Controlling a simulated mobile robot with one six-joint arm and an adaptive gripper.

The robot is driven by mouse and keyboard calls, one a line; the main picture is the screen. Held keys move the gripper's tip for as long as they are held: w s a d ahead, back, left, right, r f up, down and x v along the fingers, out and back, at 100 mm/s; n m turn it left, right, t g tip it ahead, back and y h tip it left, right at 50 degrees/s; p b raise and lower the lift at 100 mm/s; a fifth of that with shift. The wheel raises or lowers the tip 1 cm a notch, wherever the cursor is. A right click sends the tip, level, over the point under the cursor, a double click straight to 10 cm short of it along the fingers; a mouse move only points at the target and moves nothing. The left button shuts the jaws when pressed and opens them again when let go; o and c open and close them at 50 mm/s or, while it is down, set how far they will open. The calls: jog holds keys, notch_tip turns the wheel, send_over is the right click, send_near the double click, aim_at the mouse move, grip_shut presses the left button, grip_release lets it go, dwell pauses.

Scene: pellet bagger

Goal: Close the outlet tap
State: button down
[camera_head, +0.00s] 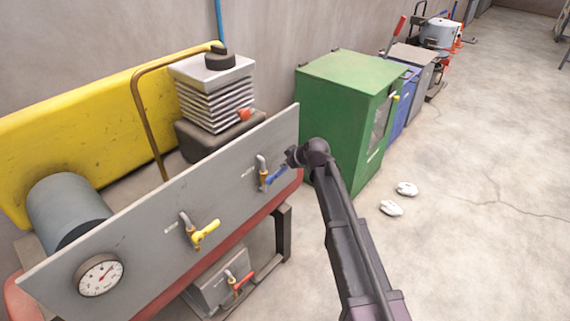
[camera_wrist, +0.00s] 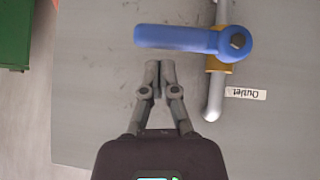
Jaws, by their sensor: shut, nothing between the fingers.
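The outlet tap has a blue lever (camera_head: 276,175) and a brass body on a grey pipe, at the right end of the grey panel (camera_head: 225,190). In the wrist view the blue lever (camera_wrist: 180,38) points left from its pivot, across the line of the pipe (camera_wrist: 215,100). A white label (camera_wrist: 246,94) reading "Outlet" upside down is beside the pipe. My gripper (camera_wrist: 159,68) is shut and empty, its fingertips appearing just below the lever's middle in that view. In the head view my gripper (camera_head: 291,157) is near the lever; whether it touches cannot be told.
A yellow-handled tap (camera_head: 205,233) and a gauge (camera_head: 100,275) are on the panel to the left. A red-handled tap (camera_head: 242,282) is lower down. A green cabinet (camera_head: 345,110) stands behind my arm. Two pale objects (camera_head: 391,208) lie on the open floor at right.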

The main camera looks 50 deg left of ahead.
jog(key=shift+r, duration=0.1)
jog(key=a+r+p+v, duration=0.1)
jog(key=r+p+v, duration=0.1)
jog(key=p+v, duration=0.9)
jog(key=shift+w+d+r, duration=0.15)
jog(key=shift+w+r, duration=0.25)
jog(key=shift+r, duration=0.1)
dwell(0.8)
jog(key=w+d+f+m+t+h+p, duration=0.15)
jog(key=w+d+m, duration=0.4)
jog(key=d, duration=1.25)
jog(key=w+d+m+h+p, duration=0.1)
jog(key=w+d+m+h, duration=0.4)
jog(key=d, duration=1.3)
jog(key=s+d+m, duration=0.2)
jog(key=d+m, duration=0.1)
jog(key=d, duration=0.7)
jog(key=s+d+m+g+h+p, duration=0.1)
jog(key=s+d+m, duration=0.2)
jog(key=d, duration=0.8)
jog(key=s+d+m+h, duration=0.1)
jog(key=s+d+m, duration=0.1)
jog(key=d, duration=0.9)
jog(key=shift+s+d+m, duration=0.15)
jog(key=shift+s+m, duration=0.25)
jog(key=shift+m, duration=0.35)
